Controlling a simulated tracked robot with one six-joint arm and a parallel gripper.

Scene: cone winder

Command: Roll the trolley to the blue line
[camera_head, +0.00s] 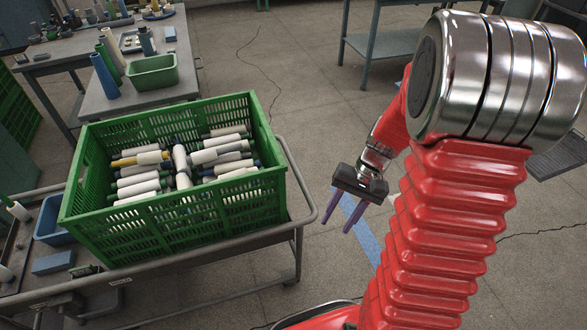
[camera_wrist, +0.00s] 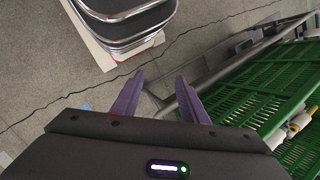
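The grey metal trolley (camera_head: 212,258) stands at the left in the head view, with a tubular handle (camera_head: 303,178) curving around its right end. A green slatted crate (camera_head: 130,233) full of white, grey and yellow yarn tubes sits on it. The blue line (camera_head: 361,232) is a stripe on the floor right of the trolley, partly hidden behind my arm. My gripper (camera_head: 336,226) is open and empty, its purple fingers apart, to the right of the handle and not visibly touching it. In the wrist view, my gripper (camera_wrist: 159,75) shows left of a grey handle tube (camera_wrist: 222,72) and the crate (camera_wrist: 255,88).
Behind the trolley, a grey table (camera_head: 150,100) holds a green bin (camera_head: 152,72) and upright cones. A grey-blue table (camera_head: 385,45) stands at the back. A blue bin (camera_head: 50,222) is at the far left. The concrete floor (camera_head: 300,90) between is clear, with thin cracks.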

